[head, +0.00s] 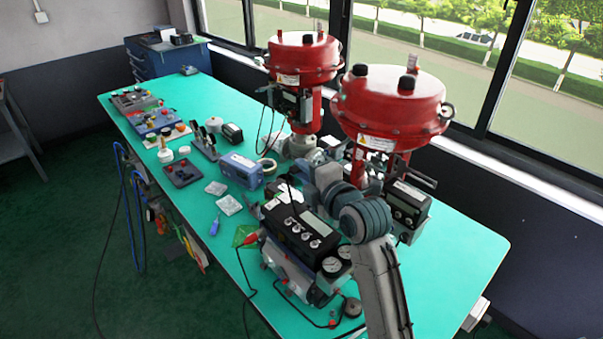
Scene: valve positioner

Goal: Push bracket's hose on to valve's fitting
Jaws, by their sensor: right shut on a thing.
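Two valves with red domed actuators stand on the green bench, a far one (303,58) and a near one (390,105). A positioner box is mounted on each, one on the far valve (294,104) and one on the near valve (408,204). Thin dark and red lines loop down at the left of the far valve. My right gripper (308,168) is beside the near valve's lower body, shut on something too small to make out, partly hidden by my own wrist. I cannot pick out the bracket, its hose end or the fitting. My left gripper is not in view.
A black calibrator case with gauges (300,232) stands close in front of my right arm. A blue box (240,170), small parts and trays (183,172) lie further left on the bench (222,262). The bench's right front area is clear. Windows run behind.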

